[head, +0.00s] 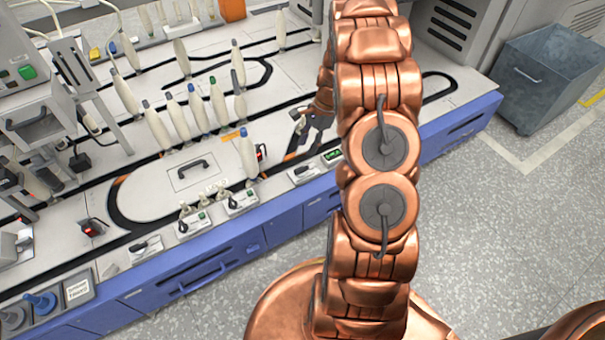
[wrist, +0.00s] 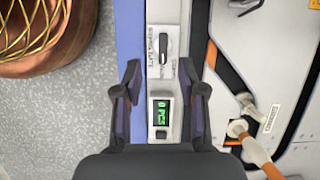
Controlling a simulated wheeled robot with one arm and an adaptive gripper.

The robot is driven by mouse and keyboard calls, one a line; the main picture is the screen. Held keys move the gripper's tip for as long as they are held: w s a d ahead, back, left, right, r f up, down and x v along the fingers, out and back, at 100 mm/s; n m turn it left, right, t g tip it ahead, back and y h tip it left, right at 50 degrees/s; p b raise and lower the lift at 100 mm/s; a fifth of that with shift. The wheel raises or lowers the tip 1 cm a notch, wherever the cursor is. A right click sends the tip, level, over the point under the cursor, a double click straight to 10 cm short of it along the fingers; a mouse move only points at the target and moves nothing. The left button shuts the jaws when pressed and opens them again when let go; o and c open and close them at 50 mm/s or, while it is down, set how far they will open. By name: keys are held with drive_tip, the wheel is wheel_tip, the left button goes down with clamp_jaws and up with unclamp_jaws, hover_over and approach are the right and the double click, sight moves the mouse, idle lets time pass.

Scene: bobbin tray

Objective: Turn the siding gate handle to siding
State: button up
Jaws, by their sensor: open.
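The siding gate handle (wrist: 163,48) is a black lever on a white plate at the table's front edge. In the wrist view it lies upright in the picture, along the edge. A label beside it on the left seems to read "SIDING GATE"; the marking on its right is too small to read. In the head view the handle (head: 303,171) shows small on its plate, below and left of my gripper (head: 312,128). My gripper (wrist: 160,75) is open and empty. In the wrist view its fingers straddle the panel strip, with the handle just beyond the fingertips, untouched.
A counter with green digits (wrist: 161,112) sits between the fingers in the wrist view. A bobbin (wrist: 249,141) stands right of them on the dark track. Several pale bobbins (head: 195,105) stand on the table. A grey bin (head: 550,78) is at the right.

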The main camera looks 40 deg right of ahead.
sight(302, 167)
drive_tip(key=shift+m, duration=0.3)
drive_tip(key=b+x, duration=0.1)
drive_tip(key=x, duration=0.2)
drive_tip(key=d+b+x, duration=0.1)
drive_tip(key=x, duration=0.2)
drive_tip(key=b+x, duration=0.1)
drive_tip(key=x, duration=0.2)
drive_tip(key=shift+w+d+f, duration=0.15)
drive_tip(key=shift+d+f, duration=0.15)
drive_tip(key=shift+f, duration=0.4)
clamp_jaws()
